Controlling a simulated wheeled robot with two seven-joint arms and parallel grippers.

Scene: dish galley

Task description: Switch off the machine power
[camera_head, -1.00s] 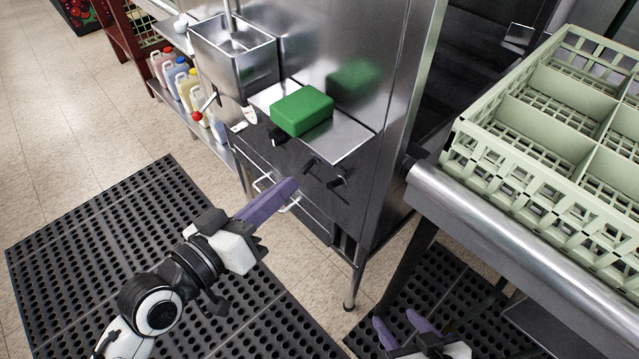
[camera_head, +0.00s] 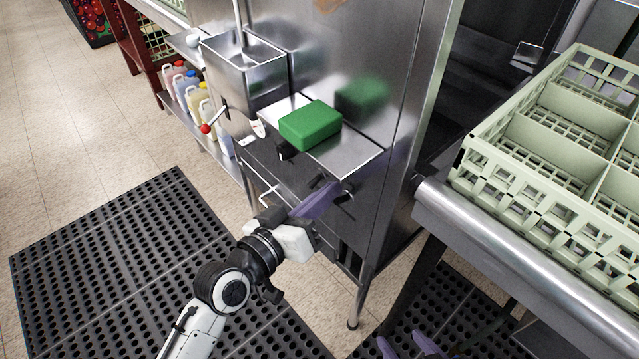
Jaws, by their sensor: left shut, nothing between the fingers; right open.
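The machine is a tall stainless-steel cabinet (camera_head: 400,100). A dark control panel on its front, under a small steel shelf (camera_head: 352,160), carries a black knob (camera_head: 284,152) at the left and another black knob (camera_head: 346,189) at the right. Which control is the power switch, I cannot tell. My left gripper (camera_head: 332,188) is shut and empty; its purple fingertips are at the panel, close to the right knob, and hide part of the panel. Whether they touch it is unclear. My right gripper (camera_head: 404,348) is open and low at the bottom edge, away from the panel.
A green block (camera_head: 311,124) lies on the steel shelf. A red-balled lever (camera_head: 206,128) and steel basin (camera_head: 244,75) are to its left, with several bottles (camera_head: 190,90) beyond. A pale green rack (camera_head: 500,178) stands on the right counter.

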